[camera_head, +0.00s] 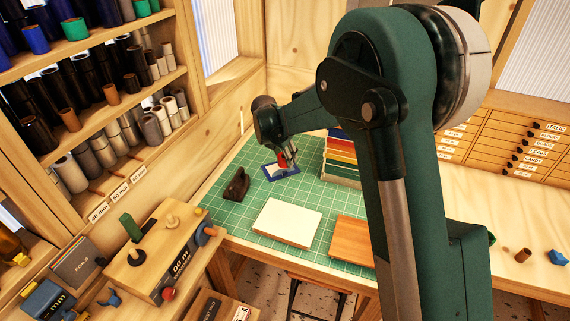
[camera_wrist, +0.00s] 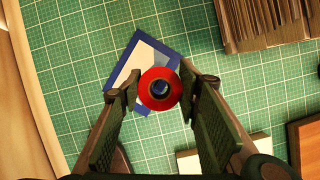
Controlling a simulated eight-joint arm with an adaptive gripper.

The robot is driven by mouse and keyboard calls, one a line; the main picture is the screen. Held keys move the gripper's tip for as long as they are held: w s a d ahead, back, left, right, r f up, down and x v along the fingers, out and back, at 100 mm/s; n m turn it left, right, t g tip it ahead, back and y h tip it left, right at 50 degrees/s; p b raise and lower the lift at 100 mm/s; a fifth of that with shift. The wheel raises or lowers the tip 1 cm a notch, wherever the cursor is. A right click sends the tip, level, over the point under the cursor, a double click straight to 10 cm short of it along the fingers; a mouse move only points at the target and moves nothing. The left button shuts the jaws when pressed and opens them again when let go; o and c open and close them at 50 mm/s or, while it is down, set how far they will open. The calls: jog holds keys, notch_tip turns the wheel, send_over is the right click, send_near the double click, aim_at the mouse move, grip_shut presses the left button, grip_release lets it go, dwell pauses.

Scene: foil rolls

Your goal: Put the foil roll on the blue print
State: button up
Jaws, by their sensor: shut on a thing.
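The foil roll (camera_wrist: 148,92) is red with a dark hollow core and is seen end-on in the wrist view, standing between my fingers. My gripper (camera_wrist: 160,85) is shut on it. In the head view the red roll (camera_head: 283,160) shows at the tips of my gripper (camera_head: 288,158). The blue print (camera_wrist: 126,66), a pale card with a blue border, lies on the green mat beneath the roll. It also shows in the head view (camera_head: 270,172). The roll overlaps the print's right part in the wrist view and hides some of it. I cannot tell whether the roll touches it.
The green cutting mat (camera_head: 225,218) covers the table. A dark tool (camera_head: 236,185) is left of the print. A cream block (camera_head: 287,222) and a brown block (camera_head: 351,236) lie nearer the front.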

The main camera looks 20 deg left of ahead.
aim_at(285, 163)
jog(key=shift+f, duration=0.15)
jog(key=shift+f, duration=1.7)
jog(key=shift+f, duration=0.2)
jog(key=o, duration=0.9)
jog(key=shift+r, duration=0.1)
jog(key=shift+v, duration=6.1)
jog(key=shift+d, duration=0.1)
